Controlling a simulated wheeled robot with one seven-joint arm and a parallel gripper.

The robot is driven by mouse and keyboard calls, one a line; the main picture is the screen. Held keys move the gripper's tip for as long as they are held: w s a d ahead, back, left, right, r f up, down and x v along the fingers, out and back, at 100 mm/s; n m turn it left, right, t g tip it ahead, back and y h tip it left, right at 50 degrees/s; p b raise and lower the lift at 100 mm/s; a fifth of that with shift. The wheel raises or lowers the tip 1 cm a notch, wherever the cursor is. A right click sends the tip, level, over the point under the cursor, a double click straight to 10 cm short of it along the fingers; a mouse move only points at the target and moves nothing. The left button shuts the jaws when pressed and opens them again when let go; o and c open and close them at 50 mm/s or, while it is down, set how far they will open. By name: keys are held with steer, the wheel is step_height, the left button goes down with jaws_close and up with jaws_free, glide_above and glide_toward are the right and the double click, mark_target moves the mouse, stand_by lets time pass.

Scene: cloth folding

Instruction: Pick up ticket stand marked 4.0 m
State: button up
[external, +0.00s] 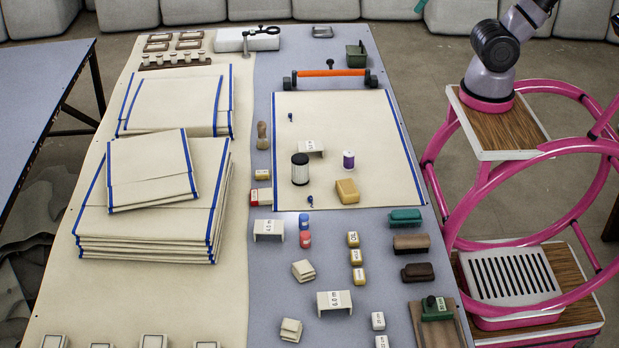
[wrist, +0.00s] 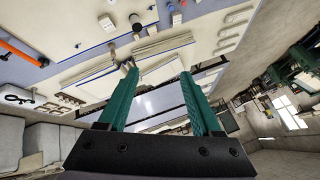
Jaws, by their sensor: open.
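The ticket stand (external: 268,231) that appears to be marked 4.0 m is a small cream bracket with a white label. It stands upright on the grey-blue part of the table, left of the blue and red ink bottles. A similar stand (external: 334,304) reads 6.0 m nearer the front, and another (external: 310,149) with a hard-to-read label stands on the cloth. My gripper (wrist: 159,72) shows in the wrist view with two green fingers wide apart and nothing between them. It is far from the stands. I cannot pick out the 4.0 m stand in the wrist view.
A folded cloth stack (external: 150,240) fills the table's left side. A thread spool (external: 300,170), a purple spool (external: 348,160) and a tan block (external: 347,191) stand on the spread cloth. Small yellow blocks (external: 353,239) and cream folded pieces (external: 303,270) lie near the stands.

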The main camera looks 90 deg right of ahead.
steer(key=o, duration=0.5)
steer(key=shift+o, duration=0.2)
